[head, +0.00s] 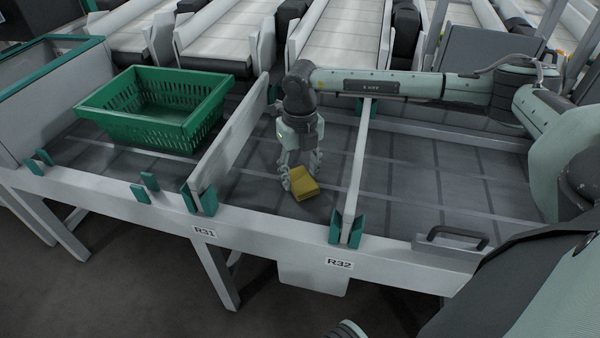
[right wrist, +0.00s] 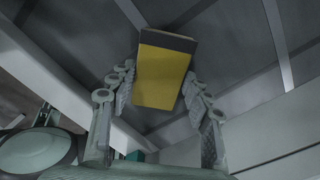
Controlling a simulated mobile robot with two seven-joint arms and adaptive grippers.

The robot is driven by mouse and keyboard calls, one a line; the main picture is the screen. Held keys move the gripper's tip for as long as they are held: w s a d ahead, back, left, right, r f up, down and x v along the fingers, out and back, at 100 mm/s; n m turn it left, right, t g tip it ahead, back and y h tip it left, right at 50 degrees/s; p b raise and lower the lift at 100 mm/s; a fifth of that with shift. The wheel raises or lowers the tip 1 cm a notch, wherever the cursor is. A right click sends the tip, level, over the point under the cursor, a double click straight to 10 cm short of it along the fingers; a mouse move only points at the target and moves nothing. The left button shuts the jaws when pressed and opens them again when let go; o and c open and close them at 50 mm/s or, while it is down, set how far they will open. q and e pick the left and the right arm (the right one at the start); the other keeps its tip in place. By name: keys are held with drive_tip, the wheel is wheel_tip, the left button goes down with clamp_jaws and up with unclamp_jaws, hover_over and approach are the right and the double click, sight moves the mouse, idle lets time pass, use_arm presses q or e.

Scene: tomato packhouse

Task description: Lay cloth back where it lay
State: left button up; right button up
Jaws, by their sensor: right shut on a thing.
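A yellow folded cloth (head: 303,183) with a dark edge is at the front of the grey bay between the dividers above labels R31 and R32. My right gripper (head: 301,172) points down at it, with its fingers at the cloth. In the right wrist view the yellow cloth (right wrist: 162,72) sits between the fingertips of my right gripper (right wrist: 158,92), its dark band at the far end. I cannot tell whether the cloth touches the bay floor. My left gripper is not in view.
A green crate (head: 155,108) stands in the bay to the left. A pale divider (head: 232,135) stands left of the gripper and a thin one (head: 358,165) right of it. The bay floor (head: 400,200) on the right is bare. Conveyors (head: 335,40) lie behind.

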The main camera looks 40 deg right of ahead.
drive_tip(key=shift+f+b, duration=0.3)
drive_tip(key=shift+f, duration=0.15)
drive_tip(key=o, duration=1.2)
drive_tip(key=c, duration=0.4)
drive_tip(key=shift+o, duration=0.2)
drive_tip(key=shift+r, duration=0.15)
drive_tip(key=shift+r+p, duration=2.4)
drive_tip(key=shift+r, duration=1.05)
drive_tip(key=shift+f, duration=0.1)
